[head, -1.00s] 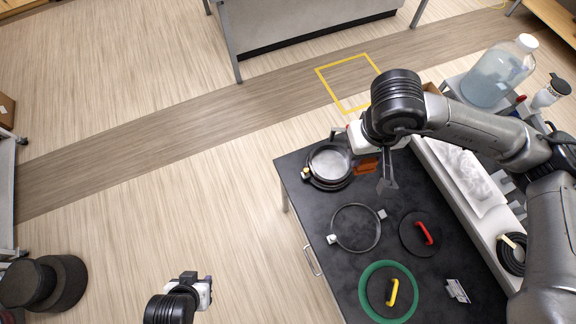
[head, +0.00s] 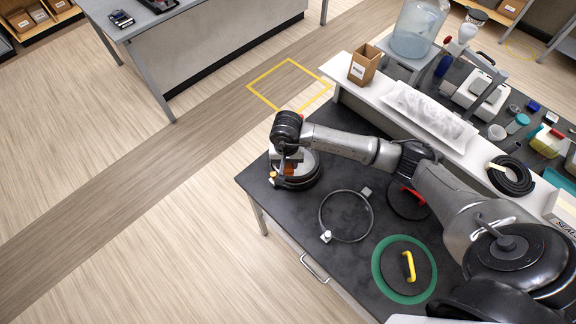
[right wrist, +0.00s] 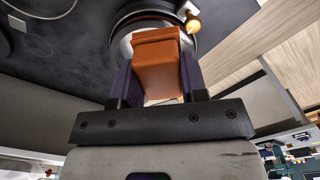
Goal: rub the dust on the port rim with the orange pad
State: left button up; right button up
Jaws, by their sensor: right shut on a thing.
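My right gripper (head: 287,160) is shut on the orange pad (head: 289,171), above the round port (head: 303,181) at the table's left corner. In the right wrist view the pad (right wrist: 158,68) sits between the two dark fingers, with the port rim (right wrist: 123,27) just behind it. I cannot tell whether the pad touches the rim. The arm hides part of the port, and I cannot make out the dust. My left gripper is not in view.
On the black table (head: 262,190) lie an open clamp ring (head: 322,219), a green ring (head: 378,274) around a yellow-handled lid, and a dark red-handled lid (head: 404,207). A white shelf (head: 480,155) with a tray (head: 428,112) and cardboard box (head: 365,64) runs behind my right arm.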

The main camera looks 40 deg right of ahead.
jog(key=shift+d+f+b, duration=0.25)
jog(key=shift+f+b, duration=0.15)
jog(key=shift+f, duration=0.8)
jog(key=shift+f+b, duration=0.9)
jog(key=shift+f, duration=1.4)
jog(key=shift+f+b, duration=0.7)
jog(key=shift+b, duration=0.2)
jog(key=shift+f+b, duration=0.4)
